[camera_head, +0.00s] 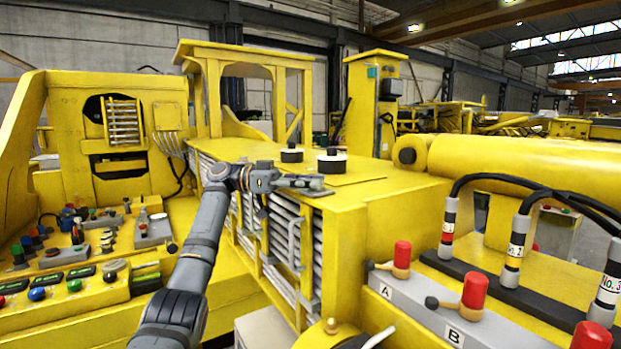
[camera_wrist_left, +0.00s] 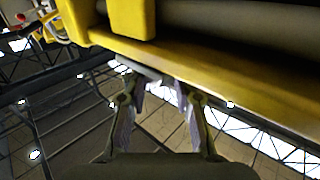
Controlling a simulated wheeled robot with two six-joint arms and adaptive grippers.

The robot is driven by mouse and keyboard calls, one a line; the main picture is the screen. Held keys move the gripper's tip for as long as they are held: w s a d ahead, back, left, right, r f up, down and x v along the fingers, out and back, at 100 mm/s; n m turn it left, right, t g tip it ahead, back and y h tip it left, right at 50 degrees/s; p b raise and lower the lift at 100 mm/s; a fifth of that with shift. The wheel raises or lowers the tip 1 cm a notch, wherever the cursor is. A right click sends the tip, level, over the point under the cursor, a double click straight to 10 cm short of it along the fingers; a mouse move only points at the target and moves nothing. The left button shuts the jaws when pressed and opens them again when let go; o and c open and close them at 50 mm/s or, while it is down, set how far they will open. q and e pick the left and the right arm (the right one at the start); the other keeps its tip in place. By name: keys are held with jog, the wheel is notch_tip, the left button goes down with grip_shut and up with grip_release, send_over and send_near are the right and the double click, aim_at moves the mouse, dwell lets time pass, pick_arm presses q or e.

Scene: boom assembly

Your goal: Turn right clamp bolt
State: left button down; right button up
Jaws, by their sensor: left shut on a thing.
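My left gripper (camera_head: 312,184) reaches in from the left to the top edge of the yellow louvered cabinet (camera_head: 385,205). In the left wrist view my left gripper (camera_wrist_left: 160,88) has its two fingers close under a yellow edge. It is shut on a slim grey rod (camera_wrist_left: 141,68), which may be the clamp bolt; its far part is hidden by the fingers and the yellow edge. In the head view the held part is too small to make out. My right gripper is in neither view.
Black-and-white round caps (camera_head: 332,162) stand on the cabinet top. Red-topped levers (camera_head: 474,291) and thick cables (camera_head: 515,245) are at the right. A control panel (camera_head: 70,280) with buttons lies at the left. A yellow boom cylinder (camera_head: 530,165) spans the right side.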

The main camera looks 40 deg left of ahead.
pick_arm(q)
jog(key=shift+r, duration=0.15)
jog(key=c, duration=1)
grip_release()
jog(key=shift+c, duration=0.2)
jog(key=v, duration=1.2)
jog(key=shift+s, duration=0.1)
